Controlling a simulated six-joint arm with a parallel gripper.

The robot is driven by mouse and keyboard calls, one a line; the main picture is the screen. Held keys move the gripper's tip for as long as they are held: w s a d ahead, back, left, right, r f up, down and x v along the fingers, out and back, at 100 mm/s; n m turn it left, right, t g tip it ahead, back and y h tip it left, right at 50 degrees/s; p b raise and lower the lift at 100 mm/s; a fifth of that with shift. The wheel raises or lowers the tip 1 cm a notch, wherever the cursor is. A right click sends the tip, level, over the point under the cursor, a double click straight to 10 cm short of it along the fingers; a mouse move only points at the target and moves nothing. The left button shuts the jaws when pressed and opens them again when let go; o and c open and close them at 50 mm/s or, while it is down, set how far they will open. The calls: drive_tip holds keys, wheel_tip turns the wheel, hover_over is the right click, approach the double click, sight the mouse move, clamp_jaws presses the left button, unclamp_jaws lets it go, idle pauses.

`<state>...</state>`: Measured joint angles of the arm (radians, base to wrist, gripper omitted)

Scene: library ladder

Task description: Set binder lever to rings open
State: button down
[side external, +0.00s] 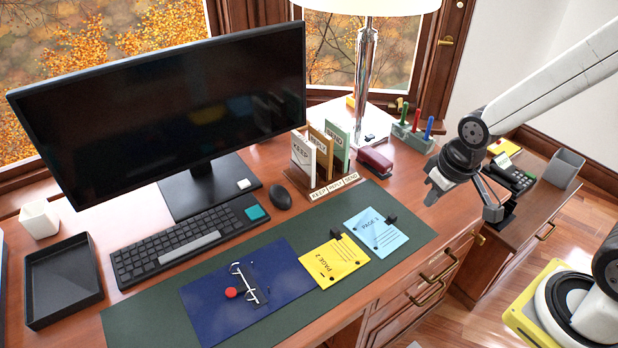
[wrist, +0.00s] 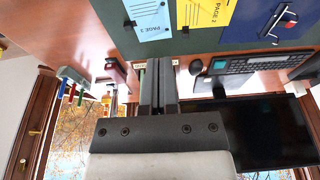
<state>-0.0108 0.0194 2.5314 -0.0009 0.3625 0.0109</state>
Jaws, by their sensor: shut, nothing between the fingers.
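A dark blue binder (side external: 290,275) lies flat on the green desk mat (side external: 135,325). Its metal ring mechanism (side external: 250,284) has two rings and a lever with a red knob (side external: 231,292), which points to the left. Whether the rings are closed is too small to tell. The binder (wrist: 256,14) and red knob (wrist: 291,26) also show at the wrist view's upper right. My gripper (side external: 431,194) is above the desk's right side, well away from the binder. Its fingers (wrist: 158,66) are shut together and empty in the wrist view.
Yellow page 2 (side external: 331,262) and blue page 3 (side external: 377,233) lie right of the binder. A keyboard (side external: 185,245) and monitor (side external: 165,100) stand behind it. A red stapler (side external: 375,163), card sorter (side external: 320,160) and lamp (side external: 366,80) stand at the back right.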

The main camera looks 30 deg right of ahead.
drive_tip(key=shift+s+d+f, duration=0.1)
drive_tip(key=shift+s+d, duration=0.05)
drive_tip(key=shift+s, duration=0.3)
drive_tip(key=c, duration=1.1)
unclamp_jaws()
drive_tip(key=o, duration=0.4)
drive_tip(key=shift+w, duration=0.4)
drive_tip(key=w+a+f+n+g, duration=0.1)
drive_tip(key=w+a+f+n, duration=0.3)
drive_tip(key=w+a+n, duration=0.85)
drive_tip(key=w+a+f+n, duration=0.1)
drive_tip(key=w+a+f, duration=0.1)
drive_tip(key=a, duration=0.5)
drive_tip(key=w+a+f+n+g, duration=0.1)
drive_tip(key=w+a+f+n, duration=0.1)
drive_tip(key=a+f, duration=0.3)
drive_tip(key=w+a+f+n, duration=0.2)
drive_tip(key=a+f, duration=0.2)
drive_tip(key=a, duration=0.5)
drive_tip(key=shift+w+a+f+g, duration=0.1)
drive_tip(key=shift+a+f+g, duration=0.05)
drive_tip(key=shift+g, duration=0.15)
drive_tip(key=shift+a+f+n, duration=0.2)
drive_tip(key=shift+a+n, duration=0.05)
drive_tip(key=shift+a, duration=0.05)
